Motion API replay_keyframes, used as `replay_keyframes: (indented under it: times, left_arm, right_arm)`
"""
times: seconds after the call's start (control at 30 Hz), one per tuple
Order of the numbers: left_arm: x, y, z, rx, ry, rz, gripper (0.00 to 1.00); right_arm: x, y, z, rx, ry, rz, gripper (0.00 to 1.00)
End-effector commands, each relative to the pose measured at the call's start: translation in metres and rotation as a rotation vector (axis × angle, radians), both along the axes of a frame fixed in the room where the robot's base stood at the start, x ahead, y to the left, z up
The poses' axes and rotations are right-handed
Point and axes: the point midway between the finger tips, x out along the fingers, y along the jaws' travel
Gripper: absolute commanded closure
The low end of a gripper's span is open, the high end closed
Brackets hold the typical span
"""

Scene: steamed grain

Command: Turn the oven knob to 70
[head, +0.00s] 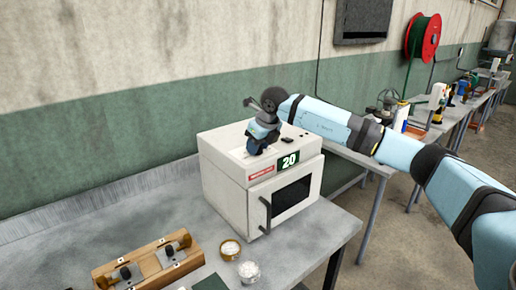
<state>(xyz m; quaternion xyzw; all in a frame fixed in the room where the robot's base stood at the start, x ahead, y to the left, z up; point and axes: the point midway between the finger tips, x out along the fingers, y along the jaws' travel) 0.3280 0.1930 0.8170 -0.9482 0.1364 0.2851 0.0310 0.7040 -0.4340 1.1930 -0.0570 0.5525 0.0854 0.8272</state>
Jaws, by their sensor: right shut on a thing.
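The white oven (231,197) stands on the grey metal table, its front door with a dark window and a dark handle closed. A display (289,161) on its upper front edge reads 20 in green. My right arm reaches in from the right, and my right gripper (257,148) points down at the oven's top panel. It is shut on the oven knob, which is mostly hidden beneath the gripper. My left gripper is not in view.
A wooden rack (150,262) with metal parts lies on the table at the lower left. Two small bowls, one with a golden rim (230,250) and one pale (248,271), stand before the oven. Green and grey wall behind; crowded benches at right.

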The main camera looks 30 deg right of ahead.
Motion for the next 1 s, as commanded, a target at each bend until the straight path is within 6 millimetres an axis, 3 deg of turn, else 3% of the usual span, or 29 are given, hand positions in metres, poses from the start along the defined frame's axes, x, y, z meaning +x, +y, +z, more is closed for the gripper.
replay_keyframes:
  times: [0.5,1.0]
  left_arm:
    - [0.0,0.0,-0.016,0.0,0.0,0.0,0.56]
    - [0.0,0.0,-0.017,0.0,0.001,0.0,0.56]
  right_arm:
    - [0.0,0.001,0.0,0.001,-0.002,-0.332,0.85]
    - [0.0,0.001,0.002,0.001,-0.002,-0.391,0.85]
